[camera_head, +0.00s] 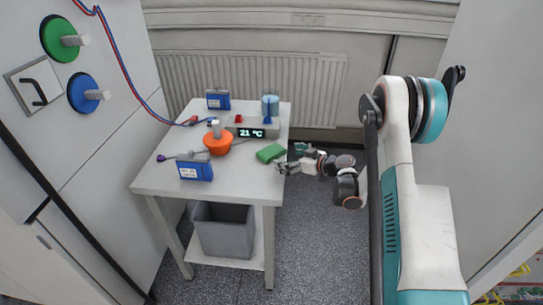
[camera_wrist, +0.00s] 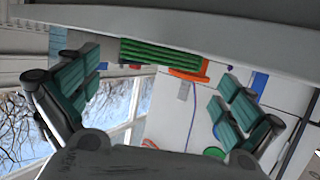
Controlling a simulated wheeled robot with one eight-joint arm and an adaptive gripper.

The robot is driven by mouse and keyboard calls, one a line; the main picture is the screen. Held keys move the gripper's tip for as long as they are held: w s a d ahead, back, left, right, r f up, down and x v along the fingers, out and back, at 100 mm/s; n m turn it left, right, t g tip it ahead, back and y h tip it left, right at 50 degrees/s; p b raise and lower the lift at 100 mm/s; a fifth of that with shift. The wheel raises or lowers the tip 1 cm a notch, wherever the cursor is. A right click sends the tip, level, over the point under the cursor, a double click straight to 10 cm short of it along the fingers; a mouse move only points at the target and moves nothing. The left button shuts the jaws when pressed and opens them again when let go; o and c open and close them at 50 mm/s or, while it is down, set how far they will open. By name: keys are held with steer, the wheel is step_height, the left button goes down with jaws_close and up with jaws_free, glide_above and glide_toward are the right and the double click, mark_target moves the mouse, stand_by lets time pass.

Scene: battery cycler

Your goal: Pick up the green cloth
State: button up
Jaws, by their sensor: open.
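The green cloth (camera_head: 270,153) lies folded near the right edge of the white table (camera_head: 165,180). In the wrist view it is a ribbed green strip (camera_wrist: 160,53) at the top, between the two fingers. My gripper (camera_head: 284,167) is at the table's right edge, just right of and nearer the camera than the cloth. In the wrist view my gripper (camera_wrist: 160,72) has its teal-padded fingers wide apart with nothing between the pads. I cannot tell the exact gap between fingertips and cloth.
An orange object (camera_head: 217,146), a 21 °C display unit (camera_head: 252,132), a blue cylinder (camera_head: 270,104) and two blue boxes (camera_head: 195,170) (camera_head: 218,99) stand on the table. Red and blue cables (camera_head: 134,73) hang at left. A grey bin (camera_head: 225,235) sits below.

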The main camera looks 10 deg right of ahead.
mark_target(275, 152)
steer(key=shift+r+b+x, duration=0.2)
steer(key=shift+b+x, duration=0.4)
steer(key=shift+x, duration=0.9)
steer(key=shift+r+b+x, duration=0.15)
steer(key=shift+b+x, duration=0.45)
steer(key=shift+x, duration=0.9)
steer(key=shift+w+r, duration=0.1)
steer(key=c, duration=0.8)
steer(key=shift+r, duration=0.1)
